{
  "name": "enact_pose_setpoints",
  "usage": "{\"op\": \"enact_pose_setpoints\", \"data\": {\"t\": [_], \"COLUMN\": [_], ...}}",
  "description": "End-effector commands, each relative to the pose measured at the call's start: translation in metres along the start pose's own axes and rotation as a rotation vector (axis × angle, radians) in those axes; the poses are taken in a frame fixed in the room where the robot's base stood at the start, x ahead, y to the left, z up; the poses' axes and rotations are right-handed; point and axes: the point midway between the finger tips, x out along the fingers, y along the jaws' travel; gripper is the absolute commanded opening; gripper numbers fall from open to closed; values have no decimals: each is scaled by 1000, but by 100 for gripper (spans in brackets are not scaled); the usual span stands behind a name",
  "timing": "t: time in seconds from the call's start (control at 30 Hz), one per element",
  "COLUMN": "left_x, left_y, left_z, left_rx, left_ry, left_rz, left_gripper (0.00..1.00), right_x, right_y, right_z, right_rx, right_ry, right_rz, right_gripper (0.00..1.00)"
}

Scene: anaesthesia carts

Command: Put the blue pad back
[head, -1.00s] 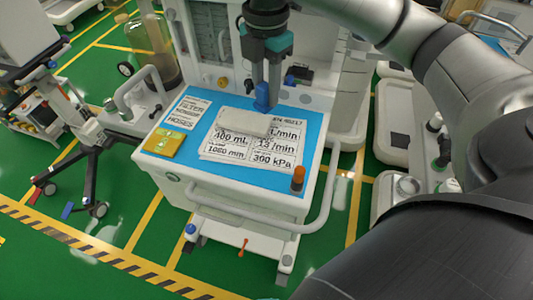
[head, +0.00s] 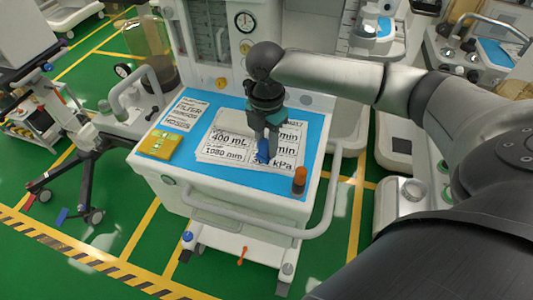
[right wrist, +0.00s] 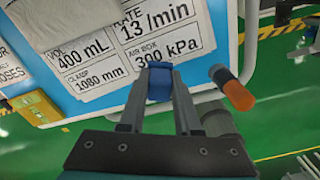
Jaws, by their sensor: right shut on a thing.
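My right gripper (head: 265,146) is shut on the small blue pad (head: 263,152), over the front right part of the cart's blue top (head: 228,172). In the right wrist view the blue pad (right wrist: 160,80) sits between the tips of the right gripper (right wrist: 160,92), in front of the printed labels. I cannot tell whether the pad touches the top. My left gripper is not in view.
An orange-capped cylinder (head: 299,180) stands at the right front corner of the top. A yellow box (head: 159,145) lies at the left. A pale folded cloth (right wrist: 70,18) lies on the labels. A grey handrail (head: 250,222) runs along the front.

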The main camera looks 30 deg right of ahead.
Motion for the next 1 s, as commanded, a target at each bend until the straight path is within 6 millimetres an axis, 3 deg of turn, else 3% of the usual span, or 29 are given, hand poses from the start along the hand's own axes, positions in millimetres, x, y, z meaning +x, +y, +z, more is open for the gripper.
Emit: {"op": "enact_pose_setpoints", "data": {"t": [0.1,0.2,0.6,0.63,0.9,1.0], "left_x": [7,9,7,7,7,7], "left_y": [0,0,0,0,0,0], "left_z": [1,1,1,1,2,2], "left_rx": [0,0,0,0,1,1], "left_ry": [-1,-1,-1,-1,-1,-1], "left_rz": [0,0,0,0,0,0], "left_gripper": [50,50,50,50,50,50], "right_x": [24,32,35,35,35,35], "right_y": [-1,0,0,0,0,0], "right_z": [0,0,0,0,0,0], "right_rx": [0,-1,0,0,0,0], "right_ry": [1,0,1,1,0,0], "right_rz": [-3,-1,-1,-1,-1,-1], "right_gripper": [0,0,0,33,62,62]}}
